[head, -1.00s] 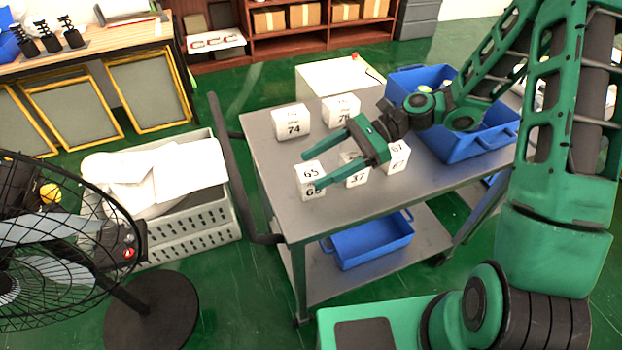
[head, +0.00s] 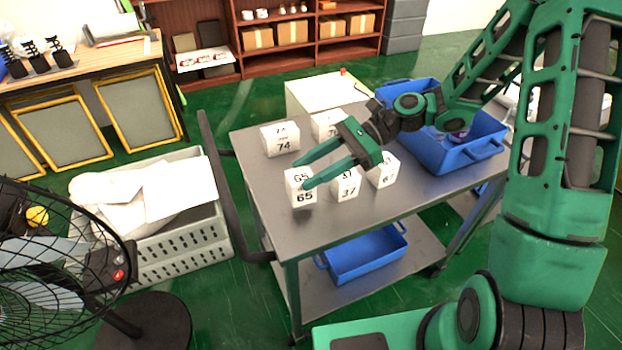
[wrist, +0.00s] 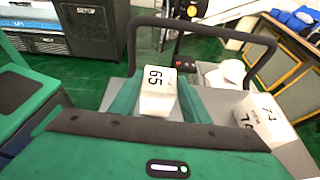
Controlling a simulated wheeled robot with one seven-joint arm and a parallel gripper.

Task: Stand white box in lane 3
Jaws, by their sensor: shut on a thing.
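A white box marked 65 (head: 301,193) is between the two green fingers of my gripper (head: 301,175) at the left front of the grey cart top (head: 330,224). The gripper is shut on it, and the box looks upright and slightly above the cart top. In the wrist view the same box (wrist: 158,96) sits between the fingers. Other white boxes stand near: one marked 37 (head: 346,187), one partly hidden by my gripper (head: 385,170), one marked 74 (head: 280,140) and another behind (head: 326,122). No lane 3 can be made out.
A blue bin (head: 450,155) is on the cart's right, and a white block (head: 318,92) with a red knob is at its back. Another blue bin (head: 362,255) is on the lower shelf. A grey crate (head: 185,245) and a black fan (head: 60,265) stand left. The cart's front is clear.

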